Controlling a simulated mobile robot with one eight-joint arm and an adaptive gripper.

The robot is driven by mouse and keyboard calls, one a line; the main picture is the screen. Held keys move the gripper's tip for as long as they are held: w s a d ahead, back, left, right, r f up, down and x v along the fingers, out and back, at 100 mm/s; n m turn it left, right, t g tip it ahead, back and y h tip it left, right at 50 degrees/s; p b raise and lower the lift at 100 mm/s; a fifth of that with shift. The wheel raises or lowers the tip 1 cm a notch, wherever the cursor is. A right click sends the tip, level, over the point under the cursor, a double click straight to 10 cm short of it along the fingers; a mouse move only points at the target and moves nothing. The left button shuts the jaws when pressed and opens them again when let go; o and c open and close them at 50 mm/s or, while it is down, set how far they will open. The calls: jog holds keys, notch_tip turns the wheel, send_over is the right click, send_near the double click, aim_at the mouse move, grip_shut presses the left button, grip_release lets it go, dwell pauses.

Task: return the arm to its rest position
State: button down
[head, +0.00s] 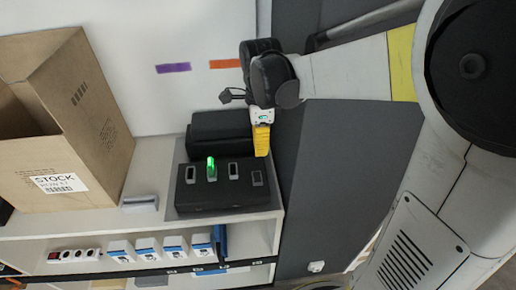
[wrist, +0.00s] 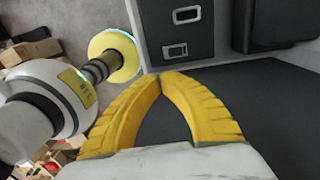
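My arm reaches in from the right in the head view, and my gripper (head: 262,152) hangs over the right end of the white shelf top, with its yellow fingers pointing down. In the wrist view the two yellow fingers of my gripper (wrist: 161,76) meet at their tips, with nothing visible between them. Below and left of it in the head view is a black block (head: 220,201) with several slots. A small green glowing piece (head: 211,167) stands upright in one slot. The black block also shows in the wrist view (wrist: 182,18), beyond the fingertips.
A second black box (head: 220,130) stands behind the block. An open cardboard carton (head: 95,110) marked STOCK and a small grey item (head: 140,203) are to the left. Blue-white boxes (head: 147,248) and a power strip (head: 73,255) sit below. A dark panel (head: 345,150) is right of the shelf.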

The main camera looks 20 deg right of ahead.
dwell(0.5)
jog(key=s+a+f+n+t+b, duration=0.1)
jog(key=s+n+t+b, duration=0.6)
jog(key=n, duration=1.4)
jog(key=s+f, duration=0.1)
jog(key=s, duration=0.3)
jog(key=shift+a+t, duration=0.3)
